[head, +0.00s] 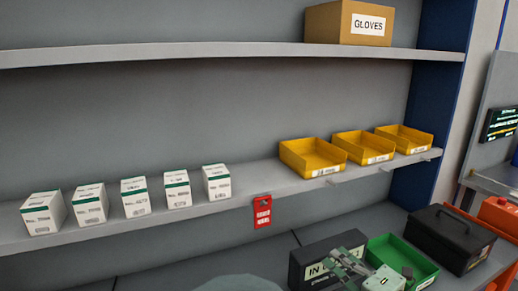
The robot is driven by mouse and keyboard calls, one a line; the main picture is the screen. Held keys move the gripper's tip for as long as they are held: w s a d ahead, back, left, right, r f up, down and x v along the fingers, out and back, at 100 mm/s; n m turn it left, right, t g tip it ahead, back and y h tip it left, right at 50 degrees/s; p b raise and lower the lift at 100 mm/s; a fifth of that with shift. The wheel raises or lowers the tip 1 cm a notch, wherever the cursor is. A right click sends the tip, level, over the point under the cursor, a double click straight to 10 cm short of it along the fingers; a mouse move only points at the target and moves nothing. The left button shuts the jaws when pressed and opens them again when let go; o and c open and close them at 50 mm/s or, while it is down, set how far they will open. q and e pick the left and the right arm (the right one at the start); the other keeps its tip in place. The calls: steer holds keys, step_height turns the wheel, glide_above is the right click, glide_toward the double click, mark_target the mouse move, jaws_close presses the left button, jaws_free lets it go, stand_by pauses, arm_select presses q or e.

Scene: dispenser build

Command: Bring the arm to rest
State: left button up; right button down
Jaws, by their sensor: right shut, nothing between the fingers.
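My right gripper (338,262) shows at the bottom edge, right of centre, with its grey-green fingers pointing left. It is shut and empty. It is in front of a black bin (312,257) with a white label, which it partly covers, and a green bin (413,254) is just behind it on the right. I cannot tell whether the gripper touches either bin. My left gripper is not in view.
Several white-and-green boxes (135,197) stand on the middle shelf (250,191), with yellow bins (312,157) farther right. A red tag (262,211) hangs from its edge. A black case (447,238) stands at lower right. A GLOVES carton (348,23) is on the top shelf.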

steer(key=s+d+f+m+g+h, duration=0.1)
steer(key=s+d+f+m+h, duration=0.2)
steer(key=s+f+m+h, duration=0.5)
steer(key=s+d+f+m+g+h, duration=0.25)
steer(key=s+m+h, duration=0.2)
steer(key=m, duration=0.85)
steer(key=s+a+f+m+g+y, duration=0.1)
steer(key=s+a+f+g, duration=0.15)
steer(key=s, duration=0.45)
steer(key=s+a+f+m+g+y, duration=0.1)
steer(key=s+f+g, duration=0.25)
steer(key=s, duration=0.45)
steer(key=s+a+f+m+g+y, duration=0.1)
steer(key=s+a+f+g+y, duration=0.15)
steer(key=s, duration=0.45)
step_height(320, 180, down, 30)
steer(key=s+r+g+h+b, duration=0.1)
steer(key=s+b, duration=0.1)
steer(key=b, duration=0.1)
steer(key=s+d+f+g+b, duration=0.1)
steer(key=s+d+f+b, duration=0.1)
steer(key=s+f, duration=1.5)
step_height(320, 180, down, 2)
steer(key=shift+d+f, duration=0.1)
steer(key=shift+d, duration=0.4)
steer(key=shift+s, duration=0.1)
